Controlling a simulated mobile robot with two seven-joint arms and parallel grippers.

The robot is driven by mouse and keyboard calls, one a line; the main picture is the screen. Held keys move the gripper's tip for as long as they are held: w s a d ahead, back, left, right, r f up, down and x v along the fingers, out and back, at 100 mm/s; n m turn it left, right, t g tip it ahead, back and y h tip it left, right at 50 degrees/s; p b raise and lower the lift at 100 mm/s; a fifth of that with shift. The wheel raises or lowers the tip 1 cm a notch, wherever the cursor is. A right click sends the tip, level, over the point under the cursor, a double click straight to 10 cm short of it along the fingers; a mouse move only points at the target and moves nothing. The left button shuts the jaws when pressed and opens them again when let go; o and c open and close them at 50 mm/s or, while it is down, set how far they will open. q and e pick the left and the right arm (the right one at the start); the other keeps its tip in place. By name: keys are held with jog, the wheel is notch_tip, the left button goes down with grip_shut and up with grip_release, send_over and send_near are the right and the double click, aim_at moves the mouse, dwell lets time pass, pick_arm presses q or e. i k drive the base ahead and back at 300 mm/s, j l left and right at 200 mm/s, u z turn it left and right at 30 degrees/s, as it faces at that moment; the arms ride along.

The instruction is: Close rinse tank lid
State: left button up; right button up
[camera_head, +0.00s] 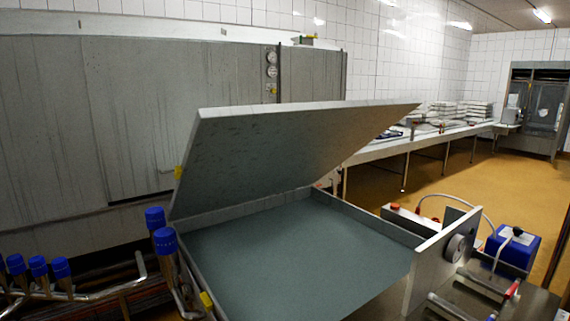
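The rinse tank (412,238) is a wide, shallow metal box in the lower middle of the head view. A flat grey-green surface, perhaps liquid, shows inside it. Its lid (265,150) is a large grey panel that stands open, raised at a slant above the tank's back side. The lid's face toward the tank is visible, and its upper edge reaches far to the right. Small yellow pieces sit at the lid's left edge and at the tank's left rim. Neither of my grippers is in view.
Pipes with blue caps (166,243) stand close at the tank's left. A dial panel (455,248), metal bars and a blue box (513,246) are at the right. A large metal cabinet (180,100) stands behind. A long bench (400,145) runs along the wall; yellow floor (440,190) is open there.

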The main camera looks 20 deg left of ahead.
aim_at(233, 155)
jog(key=j+z, duration=0.5)
jog(key=j, duration=0.95)
jog(key=i+j, duration=0.1)
jog(key=j, duration=0.45)
jog(key=i+j+z, duration=0.1)
jog(key=j, duration=0.45)
jog(key=i+j, duration=0.15)
jog(key=j, duration=0.45)
jog(key=z, duration=0.05)
